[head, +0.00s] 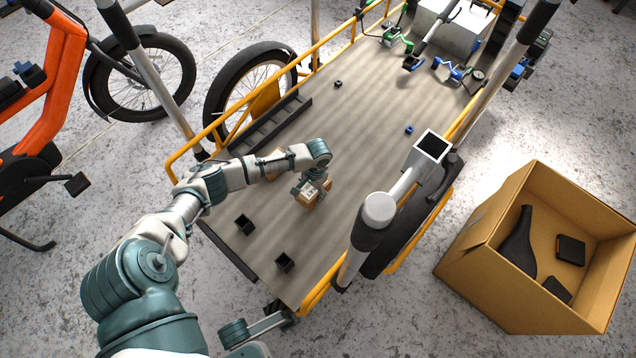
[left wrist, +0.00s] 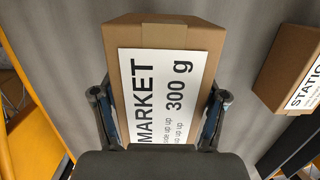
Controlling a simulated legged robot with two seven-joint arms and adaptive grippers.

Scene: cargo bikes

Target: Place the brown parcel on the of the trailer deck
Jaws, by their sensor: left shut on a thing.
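My left gripper (head: 313,190) is shut on a brown parcel (head: 310,199), low over the grey trailer deck (head: 350,125). I cannot tell whether the parcel touches the deck. In the left wrist view the parcel (left wrist: 210,38) sits between the two fingers, with a white label reading MARKET and 300 g. A second brown parcel (head: 272,154) lies on the deck behind my left forearm, partly hidden. It shows at the right of the left wrist view (left wrist: 290,45) with a label beginning STATIO. Part of my other arm shows at the bottom of the head view; its gripper is unclear.
Yellow rails (head: 330,38) and upright posts edge the deck. Small black blocks (head: 244,224) lie near its front. Clamps and a white box (head: 462,30) are at the far end. An open cardboard box (head: 470,240) stands right; an orange bike (head: 52,85) stands left.

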